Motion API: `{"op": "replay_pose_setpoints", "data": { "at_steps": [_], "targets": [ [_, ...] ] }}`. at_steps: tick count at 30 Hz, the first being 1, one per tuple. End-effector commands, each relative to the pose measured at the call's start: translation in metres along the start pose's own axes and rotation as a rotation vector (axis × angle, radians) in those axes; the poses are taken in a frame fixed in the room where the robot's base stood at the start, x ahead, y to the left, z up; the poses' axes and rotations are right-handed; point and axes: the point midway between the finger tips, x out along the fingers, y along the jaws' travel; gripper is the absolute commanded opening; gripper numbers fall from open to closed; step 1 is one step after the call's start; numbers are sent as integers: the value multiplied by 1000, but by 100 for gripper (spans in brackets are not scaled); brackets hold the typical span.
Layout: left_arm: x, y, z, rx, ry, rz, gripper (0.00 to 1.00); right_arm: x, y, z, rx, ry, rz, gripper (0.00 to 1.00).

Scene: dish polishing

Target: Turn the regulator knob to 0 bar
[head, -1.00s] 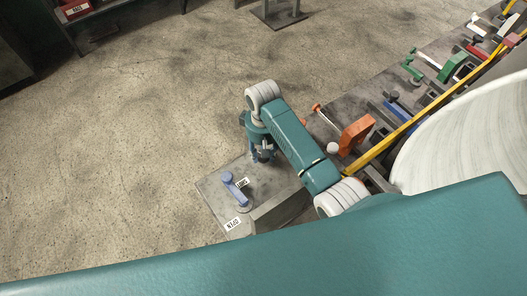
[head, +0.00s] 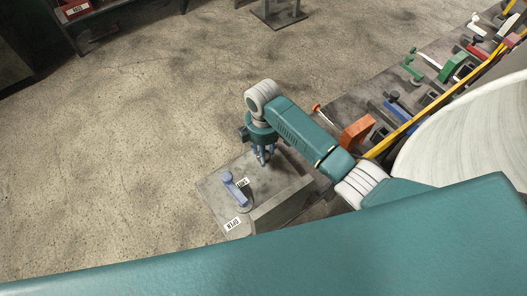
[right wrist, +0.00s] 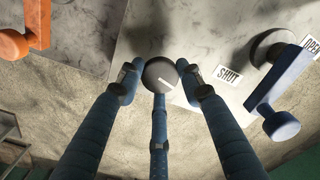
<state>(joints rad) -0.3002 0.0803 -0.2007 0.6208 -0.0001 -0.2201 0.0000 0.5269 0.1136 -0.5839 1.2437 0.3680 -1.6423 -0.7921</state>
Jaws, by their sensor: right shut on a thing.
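No bar scale is readable. My left gripper is not in view.
A blue lever (head: 235,190) lies on the box between SHUT (head: 242,183) and OPEN (head: 233,224) labels, close to my right gripper. An orange clamp (head: 357,132), a yellow rail (head: 403,130) and a large pale dish (head: 460,145) are to the right. Floor at left is clear.

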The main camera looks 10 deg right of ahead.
Motion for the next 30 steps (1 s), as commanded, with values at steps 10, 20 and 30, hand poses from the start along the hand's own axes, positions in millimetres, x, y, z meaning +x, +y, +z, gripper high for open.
{"op": "replay_pose_setpoints", "data": {
  "at_steps": [10,20,30],
  "targets": [
    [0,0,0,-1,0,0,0,-4,3,-2,-332,5,11,10],
    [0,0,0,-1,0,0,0,-4,3,-2,-641,4,11,10],
    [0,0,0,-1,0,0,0,-4,2,-3,-887,4,11,10]
  ]
}}
